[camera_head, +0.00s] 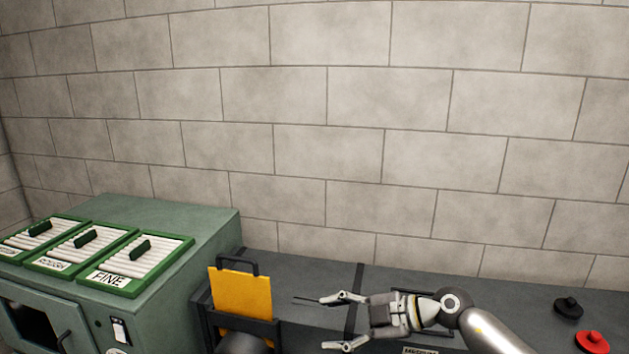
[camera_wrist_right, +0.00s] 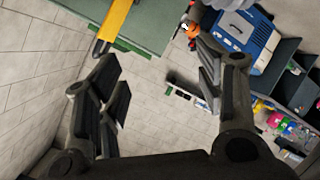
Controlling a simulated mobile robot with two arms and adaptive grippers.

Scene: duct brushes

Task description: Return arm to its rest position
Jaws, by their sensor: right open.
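My right arm comes in from the lower right in the head view. Its gripper (camera_head: 345,322) is open and empty, fingers pointing left above the dark grey bench top. The fingers show spread apart in the right wrist view (camera_wrist_right: 165,95), with nothing between them. A yellow panel with a dark handle (camera_head: 242,292) stands upright in a dark holder to the left of the gripper, apart from it. My left gripper is not in view.
A green cabinet (camera_head: 190,225) with green-framed filter panels, one labelled FINE (camera_head: 135,262), stands at the left. A black knob (camera_head: 568,307) and a red knob (camera_head: 592,342) sit on the bench at the right. A block wall (camera_head: 330,130) closes off the back.

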